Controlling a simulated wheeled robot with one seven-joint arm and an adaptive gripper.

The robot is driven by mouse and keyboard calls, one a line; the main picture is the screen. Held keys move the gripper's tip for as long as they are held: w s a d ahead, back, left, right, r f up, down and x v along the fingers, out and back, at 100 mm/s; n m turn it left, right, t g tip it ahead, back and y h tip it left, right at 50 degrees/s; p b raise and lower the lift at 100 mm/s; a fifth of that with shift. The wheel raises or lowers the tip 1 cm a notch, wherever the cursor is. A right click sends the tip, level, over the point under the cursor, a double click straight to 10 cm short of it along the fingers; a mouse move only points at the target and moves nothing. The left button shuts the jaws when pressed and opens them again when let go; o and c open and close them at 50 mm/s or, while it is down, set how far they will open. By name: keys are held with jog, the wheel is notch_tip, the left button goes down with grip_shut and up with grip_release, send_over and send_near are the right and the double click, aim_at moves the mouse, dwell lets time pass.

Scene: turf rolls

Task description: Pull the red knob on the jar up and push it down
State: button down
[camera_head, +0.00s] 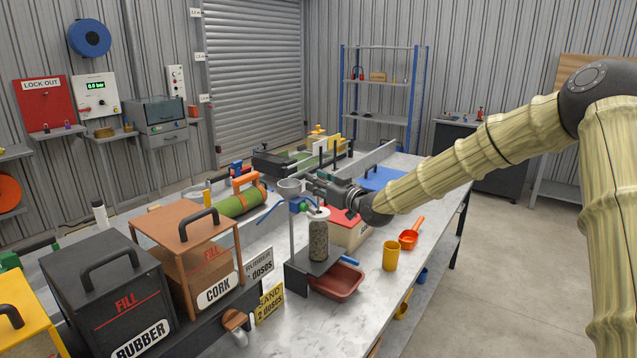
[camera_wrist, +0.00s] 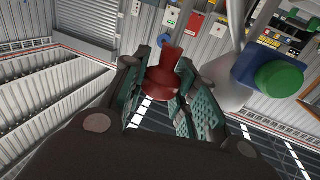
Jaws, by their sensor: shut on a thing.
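My gripper (camera_head: 318,184) is at the stand above the near table, beside a grey funnel (camera_head: 290,187). In the wrist view my gripper (camera_wrist: 165,88) has its green-padded fingers closed on a dark red knob (camera_wrist: 163,78). The knob has a narrower red part above a wider round part. In the head view I cannot make out the knob among the gripper and stand parts. A clear jar (camera_head: 319,240) of grey-green grains with a pale top stands upright on a dark platform below my gripper. Whether the knob joins this jar is hidden.
A green knob on a blue part (camera_wrist: 278,78) is close to the right of my gripper. A red tray (camera_head: 338,282) lies below the jar, with a yellow cup (camera_head: 390,256) and orange scoop (camera_head: 410,238) to the right. CORK (camera_head: 190,250) and RUBBER (camera_head: 108,295) bins stand left.

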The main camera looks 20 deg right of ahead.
jog(key=shift+f+b, duration=1.7)
jog(key=shift+f, duration=0.85)
jog(key=c, duration=1.1)
grip_release()
jog(key=shift+d, duration=0.1)
jog(key=shift+s, duration=0.1)
jog(key=v, duration=1.1)
jog(key=shift+s+d, duration=0.2)
jog(key=shift+s, duration=0.1)
